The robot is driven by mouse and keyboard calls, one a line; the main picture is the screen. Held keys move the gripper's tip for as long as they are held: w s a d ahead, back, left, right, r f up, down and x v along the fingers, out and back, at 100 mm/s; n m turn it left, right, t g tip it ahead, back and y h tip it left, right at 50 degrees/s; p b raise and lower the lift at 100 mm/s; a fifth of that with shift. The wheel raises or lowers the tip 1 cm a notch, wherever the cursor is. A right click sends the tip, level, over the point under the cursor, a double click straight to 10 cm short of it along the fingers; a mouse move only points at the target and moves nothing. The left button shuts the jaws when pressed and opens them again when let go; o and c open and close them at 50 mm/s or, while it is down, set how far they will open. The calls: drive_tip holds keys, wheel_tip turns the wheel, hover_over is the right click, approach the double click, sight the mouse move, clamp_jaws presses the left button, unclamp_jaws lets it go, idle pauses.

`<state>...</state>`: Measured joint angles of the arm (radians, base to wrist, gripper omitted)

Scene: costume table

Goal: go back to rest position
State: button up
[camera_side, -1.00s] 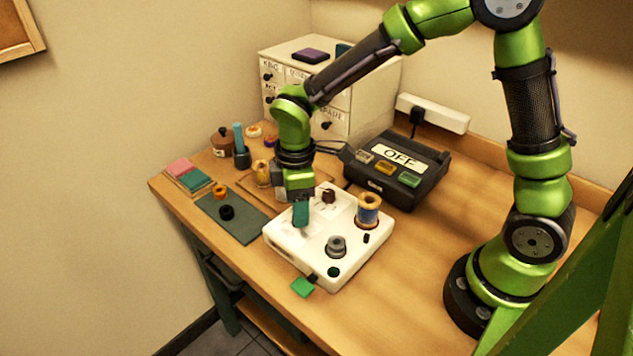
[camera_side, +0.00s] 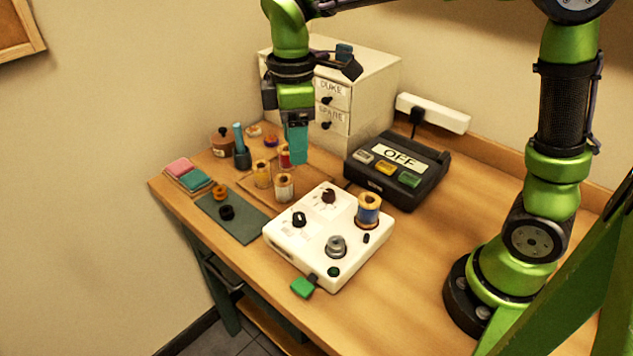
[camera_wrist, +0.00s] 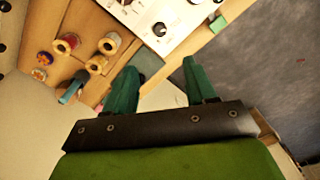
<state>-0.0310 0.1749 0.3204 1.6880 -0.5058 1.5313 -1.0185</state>
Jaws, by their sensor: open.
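My gripper (camera_side: 297,158) hangs above the back part of the table, in front of the white drawer cabinet (camera_side: 372,78). In the wrist view its two teal fingers (camera_wrist: 160,88) are apart with nothing between them. The white control box (camera_side: 300,262) sits on the table below and to the right of the gripper. It carries a black knob (camera_side: 299,219), a dark red knob (camera_side: 328,196), a grey knob (camera_side: 336,246) and a blue thread spool (camera_side: 368,209). The gripper is clear of all of them.
Several spools, including a white one (camera_side: 284,187) and a red one (camera_side: 284,157), stand on a wooden board below the gripper. A black box marked OFF (camera_side: 430,160) is at right. A dark green mat (camera_side: 238,228) lies at left. The front right tabletop is clear.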

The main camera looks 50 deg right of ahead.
drive_tip(key=s+d+r+m+t+y, duration=0.1)
drive_tip(key=s+d+m+t+y, duration=0.1)
drive_tip(key=s+d+m+t, duration=0.5)
drive_tip(key=s+d+m, duration=0.1)
drive_tip(key=s+m, duration=0.5)
drive_tip(key=m, duration=0.1)
drive_tip(key=shift+d+r+m, duration=0.25)
drive_tip(key=shift+r+m, duration=0.05)
drive_tip(key=shift+r, duration=0.1)
idle(0.4)
